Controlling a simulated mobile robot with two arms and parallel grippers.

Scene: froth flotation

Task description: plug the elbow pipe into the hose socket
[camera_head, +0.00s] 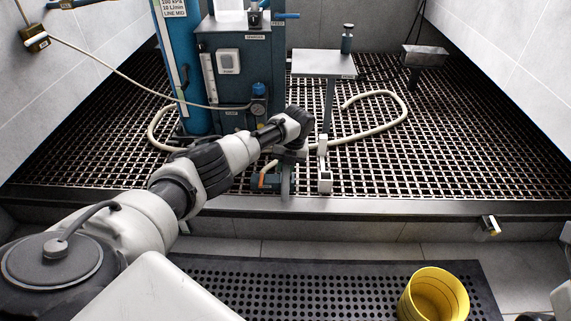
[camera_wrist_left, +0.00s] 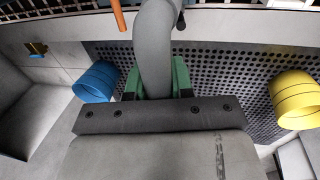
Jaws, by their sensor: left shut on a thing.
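My left gripper (camera_head: 290,153) is over the front edge of the grating in the head view. In the left wrist view its green fingers (camera_wrist_left: 156,78) are shut on a thick grey curved pipe, the elbow pipe (camera_wrist_left: 154,40). The pipe bends up and out of the top of that view, so its far end is hidden there. In the head view the elbow pipe (camera_head: 287,185) hangs below the gripper, beside a small fitting with an orange handle (camera_head: 262,180). I cannot tell which part is the hose socket, or whether the pipe touches it.
A white upright block (camera_head: 325,168) stands close right of the gripper. A cream hose (camera_head: 395,118) loops over the grating. Behind are a blue machine (camera_head: 240,65) and a small table (camera_head: 322,64). A yellow bucket (camera_head: 433,294) stands front right; a blue bucket (camera_wrist_left: 95,82) shows in the wrist view.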

